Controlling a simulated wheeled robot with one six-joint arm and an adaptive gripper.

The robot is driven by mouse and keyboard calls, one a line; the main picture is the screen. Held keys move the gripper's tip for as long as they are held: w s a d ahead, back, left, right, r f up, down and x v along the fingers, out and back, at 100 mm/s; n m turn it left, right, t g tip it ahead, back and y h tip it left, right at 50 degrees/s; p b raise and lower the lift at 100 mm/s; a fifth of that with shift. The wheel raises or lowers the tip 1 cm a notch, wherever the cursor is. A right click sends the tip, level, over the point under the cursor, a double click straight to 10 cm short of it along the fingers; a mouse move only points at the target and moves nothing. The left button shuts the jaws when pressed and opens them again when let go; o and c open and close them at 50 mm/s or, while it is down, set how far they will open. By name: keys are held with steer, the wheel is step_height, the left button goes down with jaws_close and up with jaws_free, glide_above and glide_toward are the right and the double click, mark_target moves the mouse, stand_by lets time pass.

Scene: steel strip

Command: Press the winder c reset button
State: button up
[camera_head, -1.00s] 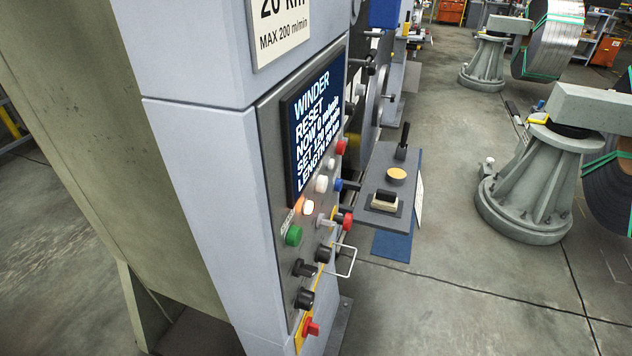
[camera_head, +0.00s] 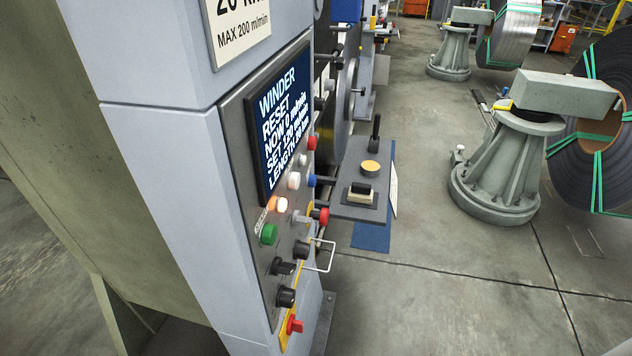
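A winder control panel (camera_head: 235,150) is on the side of a grey cabinet at left centre. Its dark blue screen (camera_head: 286,125) shows "WINDER", "RESET" and lines for now, set and length. Black knobs (camera_head: 286,297) and a red switch (camera_head: 295,326) sit lower. The button labels are too small to read, so I cannot tell which is reset or whether this is winder C. My gripper is not in view.
A grey shelf (camera_head: 345,211) with a black lever and a yellow button juts out right of the panel. A wire handle (camera_head: 326,262) sticks out below it. A grey pedestal (camera_head: 497,175) and a large strip coil (camera_head: 600,170) stand at right. The floor between is clear.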

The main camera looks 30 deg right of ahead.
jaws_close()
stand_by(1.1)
